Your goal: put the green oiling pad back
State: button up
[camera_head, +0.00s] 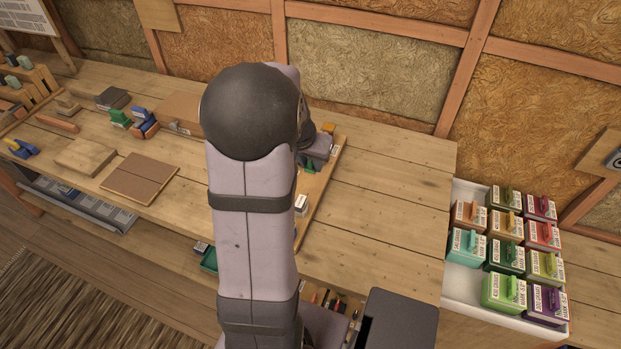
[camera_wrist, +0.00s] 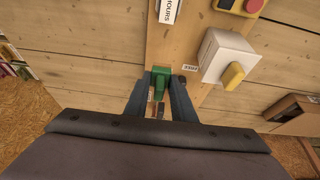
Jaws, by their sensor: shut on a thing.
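A green block, which I take for the green oiling pad (camera_wrist: 160,73), sits between the two fingers of my gripper (camera_wrist: 161,95) in the wrist view. My gripper is shut on it, over a light wooden board (camera_wrist: 188,45). In the head view a little green (camera_head: 309,167) shows under my gripper (camera_head: 314,158), at the board's right side. My arm hides much of the board there. I cannot tell whether the pad touches the board.
A white box with a yellow knob (camera_wrist: 228,55) stands close right of my gripper. Green and blue tools (camera_head: 120,118) stand left of my arm. A white tray (camera_head: 463,287) of several coloured handled boxes is at the right. The bench (camera_head: 385,195) between board and tray is clear.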

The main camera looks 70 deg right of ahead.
aim_at(308, 173)
jog(key=shift+f, duration=3.15)
jog(key=shift+f+b, duration=0.15)
jog(key=shift+b, duration=0.15)
jog(key=o, duration=1)
jog(key=shift+c, duration=0.2)
jog(key=shift+a+r, duration=0.1)
jog(key=shift+r, duration=0.45)
jog(key=v, duration=1.1)
jog(key=shift+w+a+r, duration=0.1)
jog(key=shift+w+a, duration=0.05)
